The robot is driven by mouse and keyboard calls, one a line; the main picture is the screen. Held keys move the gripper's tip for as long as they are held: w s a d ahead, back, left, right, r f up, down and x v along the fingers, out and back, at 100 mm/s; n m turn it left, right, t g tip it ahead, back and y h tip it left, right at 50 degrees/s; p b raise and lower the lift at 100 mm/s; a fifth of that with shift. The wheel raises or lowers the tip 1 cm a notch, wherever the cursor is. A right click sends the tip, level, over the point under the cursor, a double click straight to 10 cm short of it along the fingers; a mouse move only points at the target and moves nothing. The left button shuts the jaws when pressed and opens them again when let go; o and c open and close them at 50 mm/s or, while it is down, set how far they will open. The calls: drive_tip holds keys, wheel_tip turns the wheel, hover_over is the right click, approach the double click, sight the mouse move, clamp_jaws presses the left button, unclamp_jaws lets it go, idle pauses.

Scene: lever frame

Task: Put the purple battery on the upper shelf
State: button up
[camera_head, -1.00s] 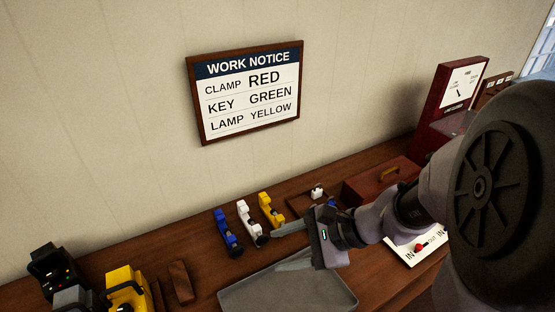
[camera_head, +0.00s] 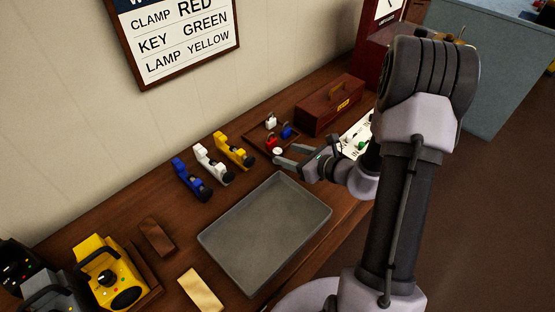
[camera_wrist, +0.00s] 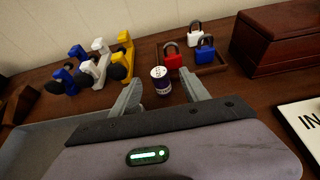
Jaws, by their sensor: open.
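A small upright cylinder with a white top and purple side, the purple battery (camera_wrist: 161,82), stands on the wooden bench. In the head view only its pale top and a little of its side show clearly (camera_head: 277,152). My gripper (camera_wrist: 164,92) is open and empty, low over the bench. Its two fingers point at the battery, one to each side of it in the wrist view. I cannot tell whether the battery is fully between the fingertips. No upper shelf can be made out.
Blue, white and yellow clamps (camera_head: 234,150) stand to the left. A grey tray (camera_head: 265,235) lies in front, and a dark red box (camera_head: 330,105) stands at the right.

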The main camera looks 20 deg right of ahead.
sight(278, 151)
drive_tip(key=b+x, duration=0.2)
drive_tip(key=x, duration=0.3)
drive_tip(key=shift+w+a+f, duration=0.1)
drive_tip(key=shift+w+a, duration=0.1)
drive_tip(key=shift+a, duration=0.05)
drive_tip(key=shift+c, duration=0.4)
clamp_jaws()
